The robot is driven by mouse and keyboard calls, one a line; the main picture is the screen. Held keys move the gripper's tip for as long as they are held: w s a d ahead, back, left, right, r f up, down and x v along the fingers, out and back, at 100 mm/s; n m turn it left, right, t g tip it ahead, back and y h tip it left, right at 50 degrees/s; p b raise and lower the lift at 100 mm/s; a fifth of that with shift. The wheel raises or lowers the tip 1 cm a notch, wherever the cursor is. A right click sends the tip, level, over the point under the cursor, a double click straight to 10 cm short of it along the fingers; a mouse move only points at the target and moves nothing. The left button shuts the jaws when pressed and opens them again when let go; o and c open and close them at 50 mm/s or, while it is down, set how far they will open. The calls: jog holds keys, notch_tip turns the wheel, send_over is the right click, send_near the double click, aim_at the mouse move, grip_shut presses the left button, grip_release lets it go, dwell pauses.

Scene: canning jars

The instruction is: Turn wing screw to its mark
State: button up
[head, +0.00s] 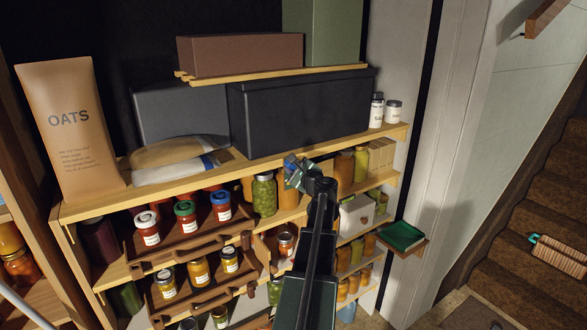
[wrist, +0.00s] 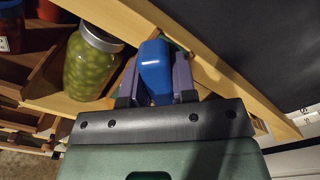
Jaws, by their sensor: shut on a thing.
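My gripper (head: 294,170) is at the front edge of the main shelf, to the right of a jar of green contents. In the wrist view my gripper (wrist: 155,75) has its two purple fingers on either side of a smooth blue piece, and it is shut on it. This blue piece (wrist: 154,68) appears to be the wing screw, close under the wooden shelf edge. A bit of green shows just behind it. No mark can be made out; the fingers and the blue piece hide what lies behind.
The green jar (head: 264,194) stands close to the left of my gripper, and also shows in the wrist view (wrist: 92,62). The wooden shelf edge (wrist: 215,70) runs diagonally right beside the fingers. Wooden trays (head: 190,246) with lidded jars sit at left. A dark box (head: 300,112) stands above.

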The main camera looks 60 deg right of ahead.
jog(key=m, duration=0.6)
jog(key=shift+m, duration=0.3)
jog(key=m, duration=1.2)
jog(key=shift+m, duration=0.3)
jog(key=m, duration=0.5)
jog(key=shift+m, duration=0.4)
jog(key=o, duration=0.9)
